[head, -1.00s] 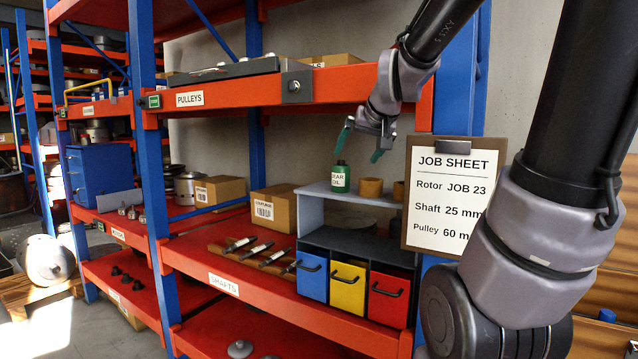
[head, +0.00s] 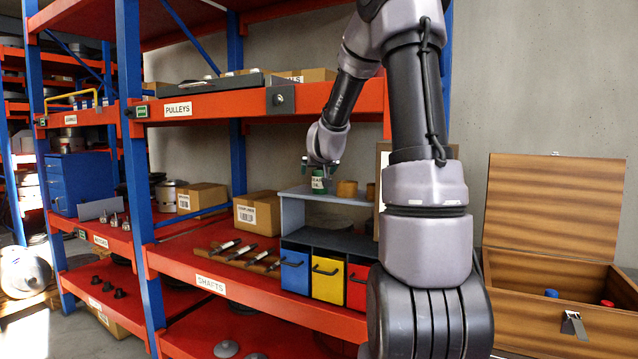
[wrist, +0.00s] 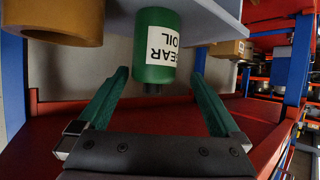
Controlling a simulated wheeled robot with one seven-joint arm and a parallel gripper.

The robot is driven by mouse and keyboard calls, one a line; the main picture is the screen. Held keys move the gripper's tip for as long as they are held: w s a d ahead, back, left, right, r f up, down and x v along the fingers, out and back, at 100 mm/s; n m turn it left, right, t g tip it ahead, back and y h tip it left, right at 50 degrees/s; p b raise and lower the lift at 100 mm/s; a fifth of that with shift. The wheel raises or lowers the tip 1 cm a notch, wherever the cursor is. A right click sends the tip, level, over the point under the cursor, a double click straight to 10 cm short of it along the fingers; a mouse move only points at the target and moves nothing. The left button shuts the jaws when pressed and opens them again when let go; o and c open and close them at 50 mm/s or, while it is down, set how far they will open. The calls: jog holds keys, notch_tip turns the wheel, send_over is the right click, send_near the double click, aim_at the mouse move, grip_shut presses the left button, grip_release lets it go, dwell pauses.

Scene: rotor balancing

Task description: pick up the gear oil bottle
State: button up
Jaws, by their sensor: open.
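The gear oil bottle (head: 319,181) is green with a white label and stands on the grey top shelf of the small drawer unit. In the wrist view the bottle (wrist: 156,50) appears upside down, its dark cap pointing toward my gripper. In the wrist view my gripper (wrist: 158,95) is open, with one green finger on each side of the cap end. Neither finger visibly touches the bottle.
Tan rings (head: 347,189) stand right of the bottle on the grey shelf (head: 295,192); one ring (wrist: 55,22) is close in the wrist view. Blue, yellow and red drawers (head: 327,283) sit below. The red PULLEYS shelf (head: 215,104) runs above. An open wooden chest (head: 530,315) stands at right.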

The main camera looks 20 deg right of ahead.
aim_at(319, 175)
jog(key=x, duration=0.5)
jog(key=shift+s+d+f, duration=0.1)
jog(key=shift+d, duration=0.35)
jog(key=shift+c, duration=0.3)
grip_shut()
